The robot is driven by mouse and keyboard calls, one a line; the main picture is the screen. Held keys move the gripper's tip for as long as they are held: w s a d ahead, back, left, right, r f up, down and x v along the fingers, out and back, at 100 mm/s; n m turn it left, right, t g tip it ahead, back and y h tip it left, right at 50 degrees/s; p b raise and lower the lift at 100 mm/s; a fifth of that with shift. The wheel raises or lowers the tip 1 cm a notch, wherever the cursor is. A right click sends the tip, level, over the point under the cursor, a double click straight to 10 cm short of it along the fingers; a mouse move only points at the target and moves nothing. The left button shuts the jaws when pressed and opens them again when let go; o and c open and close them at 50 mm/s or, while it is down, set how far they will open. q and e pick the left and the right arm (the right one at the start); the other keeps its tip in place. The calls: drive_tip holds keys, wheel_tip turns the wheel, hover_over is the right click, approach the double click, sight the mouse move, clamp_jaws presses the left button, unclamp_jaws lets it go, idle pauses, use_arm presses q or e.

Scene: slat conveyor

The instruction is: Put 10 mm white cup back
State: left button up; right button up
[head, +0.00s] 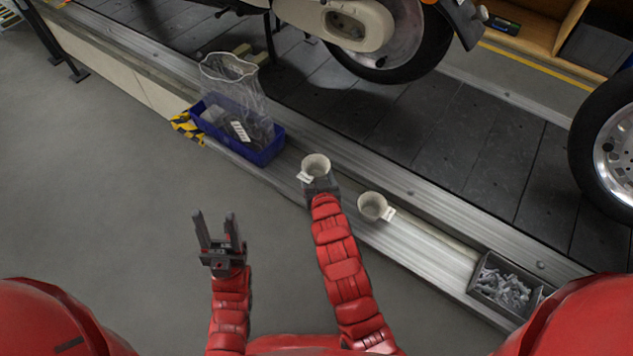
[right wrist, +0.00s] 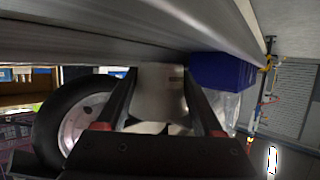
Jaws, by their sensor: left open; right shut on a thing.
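A white cup (head: 316,163) with a small white label is held in my right gripper (head: 318,181), at the conveyor's near edge. In the right wrist view the pale cup (right wrist: 160,88) sits between the two dark fingers. I cannot tell whether it touches the ledge below. A second white cup (head: 371,206) with a label stands on the metal ledge to the right of it. The labels are too small to read, so I cannot tell which cup is the 10 mm one. My left gripper (head: 215,224) is open and empty above the floor.
A blue bin (head: 262,154) with a clear bag (head: 232,78) stands on the ledge to the left; the bin also shows in the right wrist view (right wrist: 221,71). A grey box (head: 478,284) of metal parts is at the right. A scooter wheel (head: 405,45) stands behind.

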wheel_tip(320, 180, down, 3)
drive_tip(key=shift+b, duration=0.65)
drive_tip(key=shift+f, duration=0.1)
drive_tip(key=o, duration=1.3)
drive_tip(key=shift+o, duration=0.2)
